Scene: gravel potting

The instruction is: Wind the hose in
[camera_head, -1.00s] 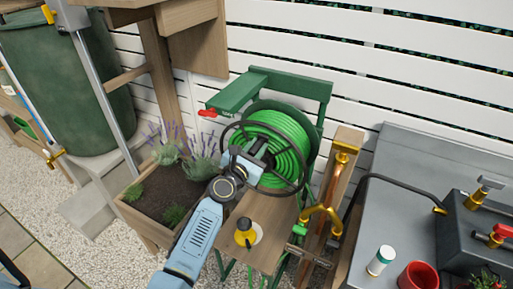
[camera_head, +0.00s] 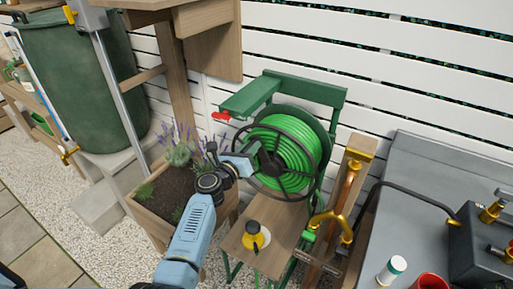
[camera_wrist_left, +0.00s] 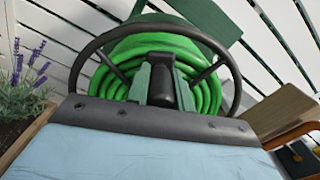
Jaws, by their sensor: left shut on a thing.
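The hose reel has a dark spoked wheel (camera_head: 238,150) facing me and stands in a green frame (camera_head: 315,86). Bright green hose (camera_head: 302,150) is wound in thick coils on its drum, and the coils also show in the left wrist view (camera_wrist_left: 208,92). My left gripper (camera_head: 254,157) is at the left part of the wheel, shut on the dark crank handle (camera_wrist_left: 161,86), which sits between the fingers in the left wrist view. A small green piece (camera_head: 309,237) shows beside the brass tap; I cannot tell if it is the hose end. My right gripper is not in view.
A planter (camera_head: 160,222) with lavender is left of the reel. A yellow and black object (camera_head: 254,236) rests on the wooden board below. A brass tap (camera_head: 335,222) on a wooden post stands right, before a grey bench (camera_head: 425,185). A slatted white fence is behind.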

